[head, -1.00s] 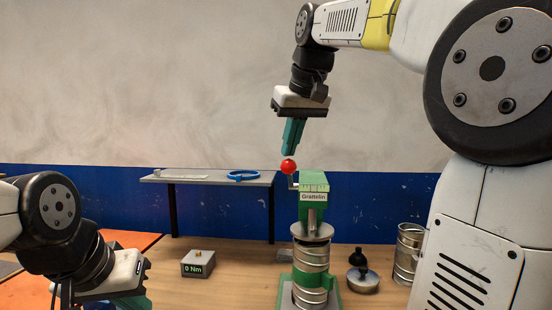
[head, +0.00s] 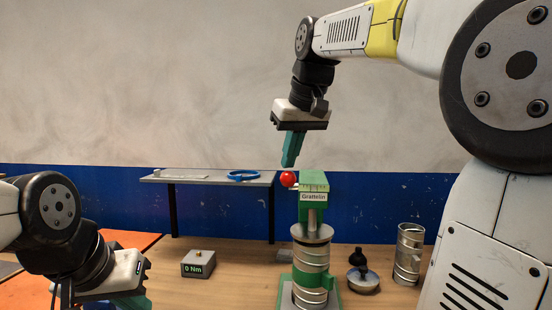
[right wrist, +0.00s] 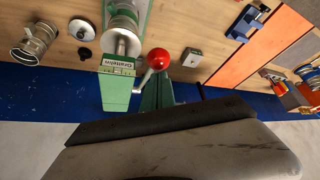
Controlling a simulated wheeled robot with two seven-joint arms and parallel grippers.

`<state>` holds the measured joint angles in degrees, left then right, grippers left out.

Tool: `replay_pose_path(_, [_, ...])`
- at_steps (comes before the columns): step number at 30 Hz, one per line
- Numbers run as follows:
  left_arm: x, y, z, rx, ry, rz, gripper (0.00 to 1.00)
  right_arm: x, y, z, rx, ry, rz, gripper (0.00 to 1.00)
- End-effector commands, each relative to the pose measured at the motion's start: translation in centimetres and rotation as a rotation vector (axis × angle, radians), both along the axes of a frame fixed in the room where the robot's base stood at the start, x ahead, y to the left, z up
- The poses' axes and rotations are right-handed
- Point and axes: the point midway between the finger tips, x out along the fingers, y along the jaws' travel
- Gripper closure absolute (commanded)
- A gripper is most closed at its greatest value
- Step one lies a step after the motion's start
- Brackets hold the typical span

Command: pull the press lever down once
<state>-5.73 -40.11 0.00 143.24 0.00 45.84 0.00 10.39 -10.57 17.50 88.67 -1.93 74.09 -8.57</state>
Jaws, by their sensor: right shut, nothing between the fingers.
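The press (head: 313,190) is green with a "Grattelin" label and stands on the table over a stack of silver duct rings (head: 310,268). Its lever ends in a red ball knob (head: 288,179) at the left side of the press head. My right gripper (head: 289,165) is shut and empty, pointing down with its teal fingertips at the top of the knob; they look to be touching it. The right wrist view shows the knob (right wrist: 158,59) just beyond the fingers (right wrist: 157,92). My left gripper (head: 130,302) is low at the left, its fingers cut off by the frame edge.
A grey box reading "0 Nm" (head: 198,264) stands left of the press. A black-knobbed round part (head: 362,278) and a metal duct piece (head: 408,255) stand to its right. A grey raised shelf (head: 208,177) with a blue ring (head: 243,175) is behind. The space above the press is open.

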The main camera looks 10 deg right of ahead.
Motion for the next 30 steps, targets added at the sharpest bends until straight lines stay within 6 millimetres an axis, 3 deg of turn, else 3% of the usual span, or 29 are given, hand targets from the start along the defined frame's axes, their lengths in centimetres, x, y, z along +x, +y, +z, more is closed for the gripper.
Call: replay_pose_path(30, [0.0,0.0,0.0,0.0,0.0,0.0,1.0,-0.8,0.2,-1.9,0.001,0.002,0.0,1.0])
